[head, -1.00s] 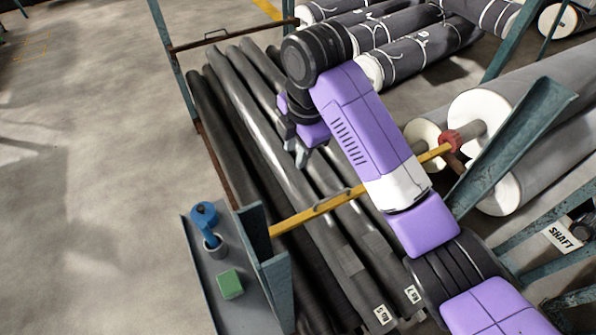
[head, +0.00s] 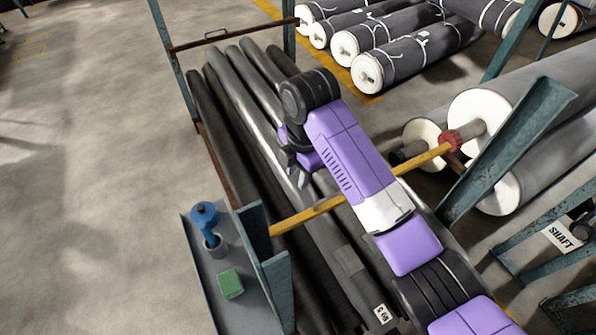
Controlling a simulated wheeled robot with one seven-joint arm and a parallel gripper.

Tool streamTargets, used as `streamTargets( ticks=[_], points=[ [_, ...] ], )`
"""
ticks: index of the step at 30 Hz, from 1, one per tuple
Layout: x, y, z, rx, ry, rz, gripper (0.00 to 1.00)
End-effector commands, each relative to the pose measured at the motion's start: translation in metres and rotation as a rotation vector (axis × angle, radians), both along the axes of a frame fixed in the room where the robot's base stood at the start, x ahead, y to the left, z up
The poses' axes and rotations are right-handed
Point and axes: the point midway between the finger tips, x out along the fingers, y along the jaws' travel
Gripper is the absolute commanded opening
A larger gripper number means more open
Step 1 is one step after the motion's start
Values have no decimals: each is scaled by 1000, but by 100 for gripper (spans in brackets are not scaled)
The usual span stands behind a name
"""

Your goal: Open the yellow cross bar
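The yellow cross bar (head: 292,220) runs across the near end of the rack, above the dark rolls. Its left end meets the teal post (head: 254,235). Its right end is at a red round piece (head: 450,142) by the right-hand teal post. The bar looks closed across the rack. My arm passes over the bar and hides part of its middle, including the handle. My gripper (head: 303,176) is beyond the bar, above the rolls, and apart from it. Its fingers are small and partly hidden by my wrist, so I cannot tell their opening.
Long dark rolls (head: 230,98) lie in the rack. A grey shelf (head: 212,285) at the left holds a blue tool (head: 205,217) in a cup and a green block (head: 230,283). Large grey rolls (head: 535,110) lie right. The floor (head: 95,200) at left is clear.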

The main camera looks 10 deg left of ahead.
Motion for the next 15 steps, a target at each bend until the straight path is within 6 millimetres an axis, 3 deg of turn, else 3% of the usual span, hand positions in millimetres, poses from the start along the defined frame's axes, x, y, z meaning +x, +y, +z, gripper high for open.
streamTargets(
  ticks=[2,7,15],
  points=[
    [0,0,0,0,0,0,32],
    [0,0,0,0,0,0,0],
    [0,0,0,0,0,0,0]
  ],
)
